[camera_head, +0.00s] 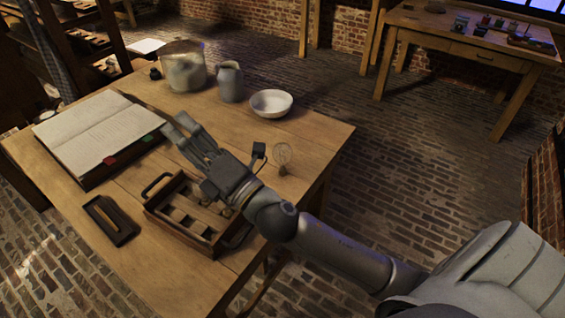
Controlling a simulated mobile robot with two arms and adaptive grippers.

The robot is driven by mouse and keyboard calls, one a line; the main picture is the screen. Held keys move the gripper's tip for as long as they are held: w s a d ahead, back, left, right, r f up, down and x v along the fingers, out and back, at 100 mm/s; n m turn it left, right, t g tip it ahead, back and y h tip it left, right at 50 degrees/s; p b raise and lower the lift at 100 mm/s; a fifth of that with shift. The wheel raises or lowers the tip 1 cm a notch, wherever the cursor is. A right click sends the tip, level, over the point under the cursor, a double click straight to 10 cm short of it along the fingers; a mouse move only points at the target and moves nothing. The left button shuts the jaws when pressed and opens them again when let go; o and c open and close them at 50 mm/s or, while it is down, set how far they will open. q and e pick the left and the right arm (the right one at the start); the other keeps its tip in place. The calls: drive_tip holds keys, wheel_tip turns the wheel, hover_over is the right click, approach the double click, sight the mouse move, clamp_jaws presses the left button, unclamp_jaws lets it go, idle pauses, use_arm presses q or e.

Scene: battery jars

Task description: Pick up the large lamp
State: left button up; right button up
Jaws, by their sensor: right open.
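A clear glass bulb, which looks like the large lamp (283,155), is on the wooden table near its right edge, just right of my right gripper's wrist. My right gripper (179,127) comes in from the lower right. It is open, with its fingers pointing up and left over the table, past the lamp and apart from it. I see nothing between the fingers. The gripper and forearm cover part of a compartmented wooden tray (160,207) with handles. My left gripper is not in view.
An open book (95,130) lies at the left of the table (315,135). A glass jar (183,68), a grey pitcher (230,82) and a white bowl (271,102) stand at the back. A small dark tray (110,220) lies in front. Another table (470,45) stands far right.

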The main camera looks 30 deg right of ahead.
drive_tip(key=s+a+r+n+g+y, duration=0.25)
drive_tip(key=a+n+g+y, duration=0.4)
drive_tip(key=n, duration=0.75)
drive_tip(key=n+g+h, duration=1.1)
drive_tip(key=n+h, duration=0.5)
drive_tip(key=n, duration=0.9)
approach(283, 144)
drive_tip(key=x, duration=0.4)
drive_tip(key=shift+d+f, duration=0.1)
drive_tip(key=shift+f, duration=0.2)
drive_tip(key=shift+t, duration=0.25)
drive_tip(key=shift+p+x, duration=0.55)
drive_tip(key=shift+x, duration=2.5)
